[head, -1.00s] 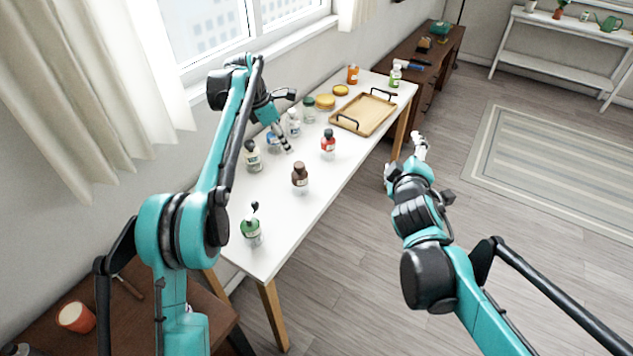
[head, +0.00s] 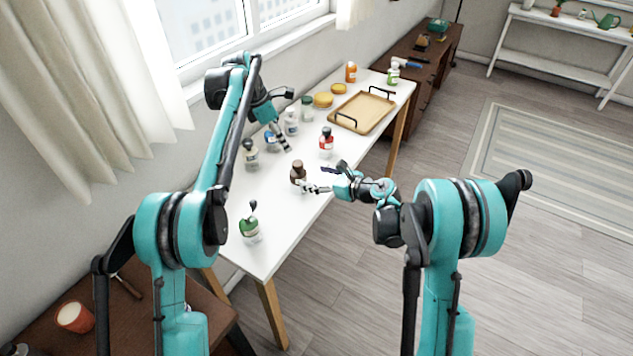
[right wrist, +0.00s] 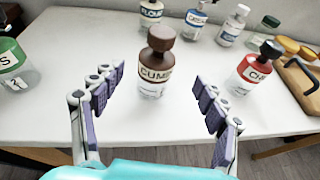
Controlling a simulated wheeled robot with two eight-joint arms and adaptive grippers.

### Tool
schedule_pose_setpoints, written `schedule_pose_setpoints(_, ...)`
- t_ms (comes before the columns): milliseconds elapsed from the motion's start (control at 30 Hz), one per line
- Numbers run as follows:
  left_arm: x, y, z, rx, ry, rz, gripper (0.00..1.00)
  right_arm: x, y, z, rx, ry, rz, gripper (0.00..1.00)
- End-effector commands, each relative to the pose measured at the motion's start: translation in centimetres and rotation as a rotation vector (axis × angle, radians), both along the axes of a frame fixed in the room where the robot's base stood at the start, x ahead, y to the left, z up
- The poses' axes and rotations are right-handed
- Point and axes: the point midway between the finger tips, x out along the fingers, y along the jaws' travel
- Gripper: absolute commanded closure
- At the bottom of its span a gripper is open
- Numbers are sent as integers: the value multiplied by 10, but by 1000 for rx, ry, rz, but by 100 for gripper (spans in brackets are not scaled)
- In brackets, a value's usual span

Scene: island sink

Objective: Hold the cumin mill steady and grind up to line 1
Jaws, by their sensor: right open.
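The cumin mill (head: 298,173), a clear jar with a brown top, stands upright on the white table. In the right wrist view the cumin mill (right wrist: 156,62) shows its brown CUMIN band and sits centrally, beyond and between my finger pads. My right gripper (head: 320,178) is open beside the mill on its right in the head view; in the wrist view the gripper (right wrist: 158,78) has clear gaps on both sides of the mill. My left gripper (head: 283,142) hangs over the table behind the mill, apart from it; its finger opening is unclear. Line 1 is not readable.
A green-topped bottle (head: 250,230) stands nearer, and a red-labelled mill (head: 326,143) stands farther along. Several other jars line the window side, including a cream-labelled one (head: 251,155). A wooden tray (head: 347,123) lies at the far end. Bare table surrounds the cumin mill.

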Motion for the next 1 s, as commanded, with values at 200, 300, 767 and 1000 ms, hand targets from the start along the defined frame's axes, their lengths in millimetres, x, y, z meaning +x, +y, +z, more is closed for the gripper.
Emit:
schedule_pose_setpoints(200, 0, 0, 0, 0, 0, 0, 66, 3, 8, -22, -52, 3, 40, 27)
schedule_pose_setpoints(300, 0, 0, 0, 0, 0, 0, 66, 13, 18, -27, -52, 3, 41, 27)
schedule_pose_setpoints(767, 0, 0, 0, 0, 0, 0, 66, 46, 53, -46, -48, 3, 35, 27)
schedule_pose_setpoints(1000, 0, 0, 0, 0, 0, 0, 66, 46, 53, -46, -48, 3, 35, 27)
